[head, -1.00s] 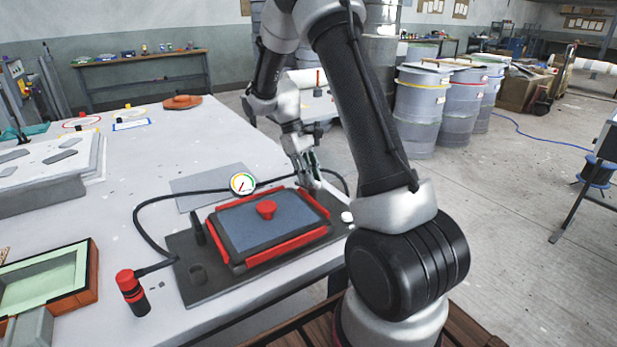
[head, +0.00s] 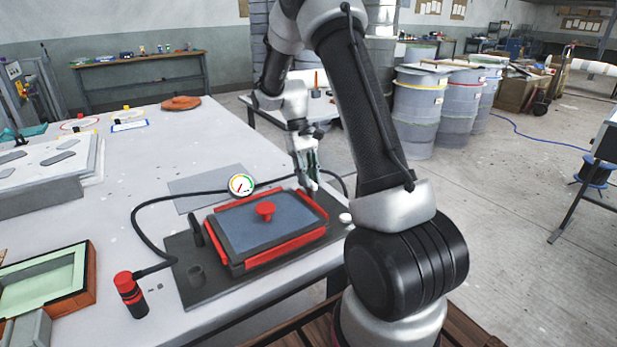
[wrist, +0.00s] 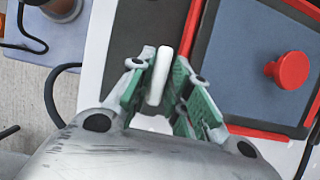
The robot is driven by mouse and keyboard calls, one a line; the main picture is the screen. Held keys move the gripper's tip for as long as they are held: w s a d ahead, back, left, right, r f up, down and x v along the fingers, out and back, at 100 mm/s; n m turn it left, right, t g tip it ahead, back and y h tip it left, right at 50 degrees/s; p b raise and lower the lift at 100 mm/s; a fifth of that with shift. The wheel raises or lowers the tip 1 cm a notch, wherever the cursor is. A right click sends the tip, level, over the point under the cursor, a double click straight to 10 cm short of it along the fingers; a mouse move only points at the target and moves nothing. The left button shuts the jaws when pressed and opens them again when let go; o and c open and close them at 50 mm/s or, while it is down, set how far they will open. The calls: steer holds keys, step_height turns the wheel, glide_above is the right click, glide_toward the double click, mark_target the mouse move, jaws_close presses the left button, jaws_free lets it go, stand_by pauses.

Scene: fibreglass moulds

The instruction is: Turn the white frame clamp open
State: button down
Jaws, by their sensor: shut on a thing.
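The white frame clamp (wrist: 159,78) shows in the wrist view as a slim white bar standing between my green-padded fingers, beside the dark base plate. My gripper (head: 312,187) is shut on it, one finger on each side. The frame surrounds a blue-grey panel (head: 245,232) with a red knob (head: 265,208), which also shows in the wrist view (wrist: 288,70).
A white round knob (head: 345,218) sits near the plate's right edge. A gauge (head: 241,185) and black hose run behind the frame. A red-and-black fitting (head: 130,293) stands at front left. A green-topped mould (head: 45,280) lies further left.

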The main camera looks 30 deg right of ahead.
steer(key=c, duration=1.4)
jaws_free()
steer(key=shift+c, duration=0.2)
steer(key=v, duration=1.2)
